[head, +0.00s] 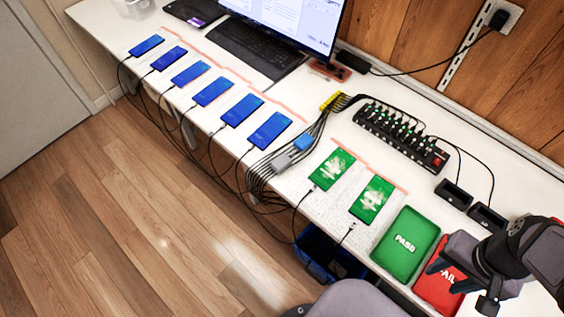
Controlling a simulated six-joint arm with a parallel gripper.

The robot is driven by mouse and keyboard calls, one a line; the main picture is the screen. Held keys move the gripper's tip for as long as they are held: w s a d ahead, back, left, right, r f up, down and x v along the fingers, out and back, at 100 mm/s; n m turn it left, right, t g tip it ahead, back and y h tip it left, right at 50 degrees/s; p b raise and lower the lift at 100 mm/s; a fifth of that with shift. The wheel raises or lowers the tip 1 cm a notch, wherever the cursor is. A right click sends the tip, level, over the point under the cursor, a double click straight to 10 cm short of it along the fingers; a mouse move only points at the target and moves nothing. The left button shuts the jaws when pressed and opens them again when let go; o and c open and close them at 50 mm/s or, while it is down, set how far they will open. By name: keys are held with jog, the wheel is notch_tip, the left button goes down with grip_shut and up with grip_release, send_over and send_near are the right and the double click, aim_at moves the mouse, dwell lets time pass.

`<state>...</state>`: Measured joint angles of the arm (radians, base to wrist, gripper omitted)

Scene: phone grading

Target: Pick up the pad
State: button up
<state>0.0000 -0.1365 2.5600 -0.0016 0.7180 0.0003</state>
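I cannot tell for certain which item is the pad. Two green-screened phones (332,168) and (372,199) lie flat on the white table, with cables at their near ends. A row of several blue-screened phones (212,91) lies to the left. Two small black blocks (453,194) and (487,218) sit at the right, near the wall. My gripper (458,288) is at the lower right, over the red FAIL tray (424,287) and hiding part of it. Its fingers look spread apart, and nothing shows between them.
A green PASS tray (386,257) sits left of the red tray. A black USB hub (402,137) with cables lies near the wall. A cable bundle (300,155) crosses the table. A keyboard (250,52) and monitor (300,16) stand at the back. A grey chair (350,300) is in front.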

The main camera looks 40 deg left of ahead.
jog(key=shift+o, duration=1.2)
jog(key=w+a+f+b, duration=0.1)
jog(key=w+a+b, duration=0.1)
jog(key=w+a, duration=0.75)
jog(key=w+a+b, duration=0.2)
jog(key=w+a, duration=0.4)
jog(key=a, duration=0.6)
jog(key=b, duration=0.3)
send_over(281, 162)
jog(key=shift+m, duration=0.4)
jog(key=f, duration=0.8)
jog(key=shift+s+f, duration=0.2)
jog(key=shift+s, duration=0.05)
jog(key=shift+w+f+p, duration=0.15)
jog(key=shift+f+p, duration=1.2)
jog(key=shift+f, duration=2.3)
